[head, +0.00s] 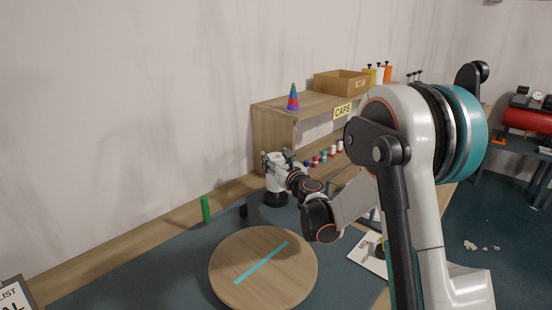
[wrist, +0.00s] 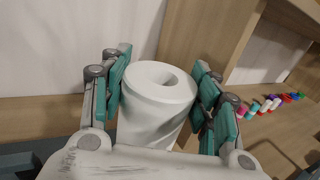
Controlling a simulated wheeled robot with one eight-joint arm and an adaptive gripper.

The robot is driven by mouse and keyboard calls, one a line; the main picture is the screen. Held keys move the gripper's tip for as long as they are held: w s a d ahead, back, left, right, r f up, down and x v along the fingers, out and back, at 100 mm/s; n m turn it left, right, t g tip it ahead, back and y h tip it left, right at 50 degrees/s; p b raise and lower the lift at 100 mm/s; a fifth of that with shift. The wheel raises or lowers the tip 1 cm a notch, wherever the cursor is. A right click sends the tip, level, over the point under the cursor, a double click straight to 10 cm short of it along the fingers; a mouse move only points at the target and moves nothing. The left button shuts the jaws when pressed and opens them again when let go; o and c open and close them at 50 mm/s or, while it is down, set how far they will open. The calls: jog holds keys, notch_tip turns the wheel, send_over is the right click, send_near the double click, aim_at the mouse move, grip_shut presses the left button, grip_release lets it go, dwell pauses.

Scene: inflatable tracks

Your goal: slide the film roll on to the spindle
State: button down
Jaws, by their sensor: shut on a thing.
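The white film roll (wrist: 158,115) is a smooth cylinder with a round hole in its top end. It stands upright between the teal pads of my gripper (wrist: 163,82), which is shut on its sides. In the head view the roll (head: 275,184) shows under my gripper (head: 277,162), at the back of the blue-green bench. A black round base (head: 276,199) is directly below the roll; it may be part of the spindle. I cannot tell whether the roll touches it or is around a post. No post shows in the roll's hole in the wrist view.
A green cylinder (head: 205,209) and a short black cylinder (head: 243,211) stand to the left. A wooden disc (head: 290,285) with a teal strip lies in front. A wooden shelf (head: 262,135) marked CAPS, with small coloured caps below, stands close behind to the right.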

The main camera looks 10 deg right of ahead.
jog(key=shift+f, duration=1)
jog(key=c, duration=0.5)
grip_release()
jog(key=shift+s, duration=0.1)
jog(key=s+d, duration=0.2)
jog(key=s, duration=0.9)
jog(key=shift+s, duration=0.3)
